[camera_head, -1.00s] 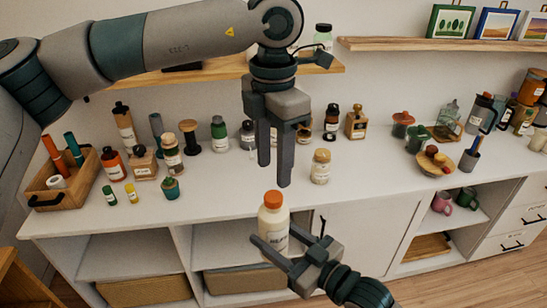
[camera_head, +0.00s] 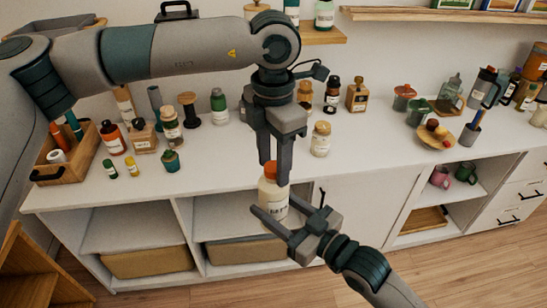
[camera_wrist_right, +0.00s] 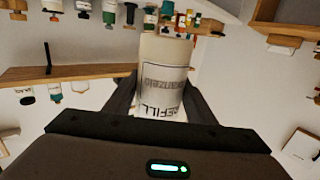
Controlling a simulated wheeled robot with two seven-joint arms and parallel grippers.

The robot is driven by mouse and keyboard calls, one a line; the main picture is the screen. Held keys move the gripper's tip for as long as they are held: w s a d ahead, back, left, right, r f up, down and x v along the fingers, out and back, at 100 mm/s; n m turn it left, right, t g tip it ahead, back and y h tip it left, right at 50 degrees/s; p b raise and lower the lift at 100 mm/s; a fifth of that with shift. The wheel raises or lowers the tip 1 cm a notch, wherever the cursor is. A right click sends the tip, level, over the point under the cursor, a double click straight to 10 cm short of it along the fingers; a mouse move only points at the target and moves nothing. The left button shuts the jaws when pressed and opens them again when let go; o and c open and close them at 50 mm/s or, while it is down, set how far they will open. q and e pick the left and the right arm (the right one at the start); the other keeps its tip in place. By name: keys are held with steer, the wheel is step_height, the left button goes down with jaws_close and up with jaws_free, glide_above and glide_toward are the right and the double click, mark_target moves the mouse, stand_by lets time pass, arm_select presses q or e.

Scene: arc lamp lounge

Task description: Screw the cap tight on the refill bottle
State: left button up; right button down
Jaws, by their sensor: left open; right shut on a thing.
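The refill bottle (camera_head: 273,203) is cream with a white label and stands upright in front of the counter. Its orange cap (camera_head: 269,171) sits on top. My right gripper (camera_head: 276,209) is shut on the bottle's body from the lower right. In the right wrist view the bottle (camera_wrist_right: 164,75) is between the two fingers, its label text inverted; I cannot see the cap there. My left gripper (camera_head: 274,170) points straight down from above, open, with its fingers at the cap's height. One finger partly covers the cap; I cannot tell whether they touch it.
The white counter (camera_head: 225,165) behind carries several bottles and jars, a wooden box (camera_head: 75,160) at left and a wooden plate (camera_head: 436,138) at right. A cork-topped jar (camera_head: 320,140) stands just behind the left gripper. Open floor (camera_head: 430,285) lies at lower right.

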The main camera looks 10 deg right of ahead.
arm_select(q)
steer(key=c, duration=1.1)
steer(key=m, duration=0.5)
steer(key=o, duration=1.3)
steer(key=shift+c, duration=0.2)
steer(key=shift+r, duration=0.1)
step_height(320, 180, up, 12)
steer(key=shift+f, duration=0.2)
